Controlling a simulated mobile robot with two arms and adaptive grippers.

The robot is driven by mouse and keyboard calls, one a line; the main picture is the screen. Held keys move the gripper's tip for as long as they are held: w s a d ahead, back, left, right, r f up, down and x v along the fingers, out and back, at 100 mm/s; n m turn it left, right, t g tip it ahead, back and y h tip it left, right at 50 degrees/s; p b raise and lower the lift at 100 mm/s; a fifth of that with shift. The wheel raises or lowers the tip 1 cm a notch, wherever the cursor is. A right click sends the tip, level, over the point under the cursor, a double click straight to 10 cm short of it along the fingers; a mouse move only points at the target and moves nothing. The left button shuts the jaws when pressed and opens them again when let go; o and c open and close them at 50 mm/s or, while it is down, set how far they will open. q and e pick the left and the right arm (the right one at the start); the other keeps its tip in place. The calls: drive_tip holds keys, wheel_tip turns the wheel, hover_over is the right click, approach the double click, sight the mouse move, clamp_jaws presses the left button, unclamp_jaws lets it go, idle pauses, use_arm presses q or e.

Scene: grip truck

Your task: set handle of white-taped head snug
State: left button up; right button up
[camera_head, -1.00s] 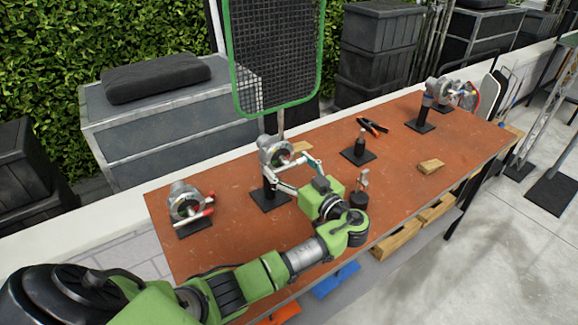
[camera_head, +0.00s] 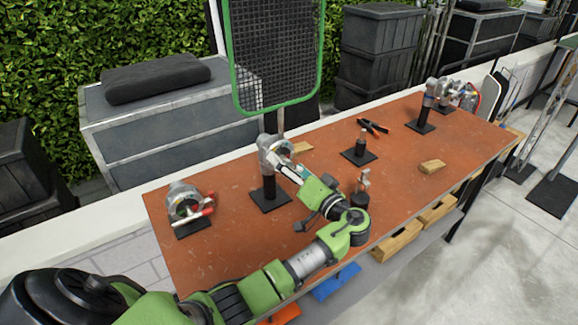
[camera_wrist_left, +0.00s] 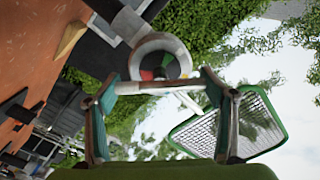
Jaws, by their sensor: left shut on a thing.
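A grey metal grip head (camera_head: 268,148) stands on a black post with a square base near the middle of the workbench. My left gripper (camera_head: 280,167) reaches it from the front right, its fingers seen nearly edge-on. In the left wrist view, the round head (camera_wrist_left: 160,58) with red and green parts is straight ahead. A pale handle bar (camera_wrist_left: 158,87) crosses in front of it, between the two teal fingertips of my left gripper (camera_wrist_left: 160,84), which is shut on it. I cannot clearly make out white tape. My right gripper is not in view.
Another head with a red handle (camera_head: 186,205) stands at the bench's left end. A small black stand (camera_head: 360,152), a wooden wedge (camera_head: 432,166) and black-and-red clamps (camera_head: 373,127) lie to the right. A green-framed mesh panel (camera_head: 275,50) rises behind. More heads (camera_head: 430,92) stand far right.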

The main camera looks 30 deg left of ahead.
use_arm(q)
drive_tip(key=m, duration=0.2)
drive_tip(key=m+p, duration=0.1)
drive_tip(key=m, duration=0.1)
drive_tip(key=shift+r+m, duration=0.2)
drive_tip(key=shift+m, duration=0.1)
drive_tip(key=m+p, duration=0.2)
drive_tip(key=m, duration=0.3)
drive_tip(key=shift+m, duration=0.3)
drive_tip(key=o, duration=1.1)
drive_tip(key=shift+f, duration=0.15)
drive_tip(key=v, duration=1.2)
drive_tip(key=shift+w, duration=0.1)
drive_tip(key=shift+d, duration=0.1)
